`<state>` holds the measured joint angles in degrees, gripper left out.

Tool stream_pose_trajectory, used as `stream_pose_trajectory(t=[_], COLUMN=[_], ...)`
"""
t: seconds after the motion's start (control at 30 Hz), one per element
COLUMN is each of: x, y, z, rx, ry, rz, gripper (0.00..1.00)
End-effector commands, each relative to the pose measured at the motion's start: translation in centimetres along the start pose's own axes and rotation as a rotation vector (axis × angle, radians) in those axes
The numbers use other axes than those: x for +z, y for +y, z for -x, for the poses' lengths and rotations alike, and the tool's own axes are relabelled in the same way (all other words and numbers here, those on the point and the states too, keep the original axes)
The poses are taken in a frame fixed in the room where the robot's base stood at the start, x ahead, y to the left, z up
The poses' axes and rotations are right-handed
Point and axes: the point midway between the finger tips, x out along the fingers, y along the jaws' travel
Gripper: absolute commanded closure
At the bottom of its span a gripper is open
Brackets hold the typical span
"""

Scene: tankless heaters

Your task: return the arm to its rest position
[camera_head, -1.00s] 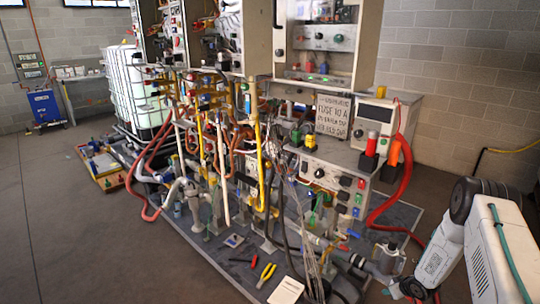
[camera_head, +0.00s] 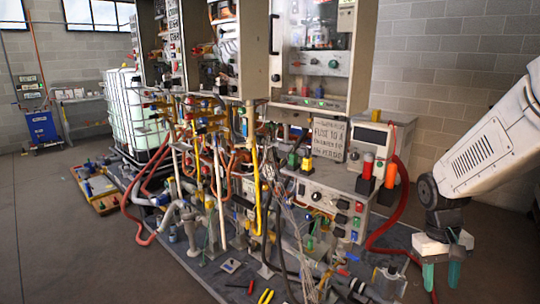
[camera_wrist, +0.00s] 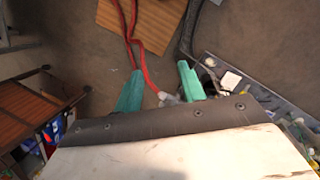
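My arm (camera_head: 490,150) comes in from the right edge of the head view, with its white forearm sloping down to a dark wrist joint. My gripper (camera_head: 441,283) hangs from it with two teal fingers pointing down. The fingers are apart, with nothing visible between them in the head view. In the wrist view my gripper (camera_wrist: 160,88) also shows its teal fingers spread. A red hose (camera_wrist: 131,38) and dark floor appear beyond them; no object is clearly held.
The heater bench (camera_head: 312,190) with pipes, hoses and panels fills the middle, left of my gripper. A red hose (camera_head: 400,215) loops near my gripper. Pliers (camera_head: 265,296) lie at the bench's front edge. A brick wall (camera_head: 450,60) stands behind; open floor (camera_head: 70,225) lies left.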

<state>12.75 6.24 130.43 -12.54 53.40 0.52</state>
Motion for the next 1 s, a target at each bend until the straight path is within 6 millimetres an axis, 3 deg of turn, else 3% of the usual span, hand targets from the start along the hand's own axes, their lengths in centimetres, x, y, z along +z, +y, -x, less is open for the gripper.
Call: stream_pose_trajectory(t=[0.1, 0.3, 0.5, 0.7, 1.0], x=[5.2, 12.9, 18.4, 20.6, 21.2], y=[-2.0, -5.0, -7.2, -7.8, -8.3], z=[3.3, 6.7, 8.8, 10.6, 11.7], rx=[-0.035, -0.097, -0.142, -0.146, -0.147], ry=[-0.013, -0.004, 0.102, 0.248, 0.307], rz=[-0.009, -0.003, 0.021, 0.054, 0.076], gripper=[0.60, 0.60, 0.60, 0.60, 0.60])
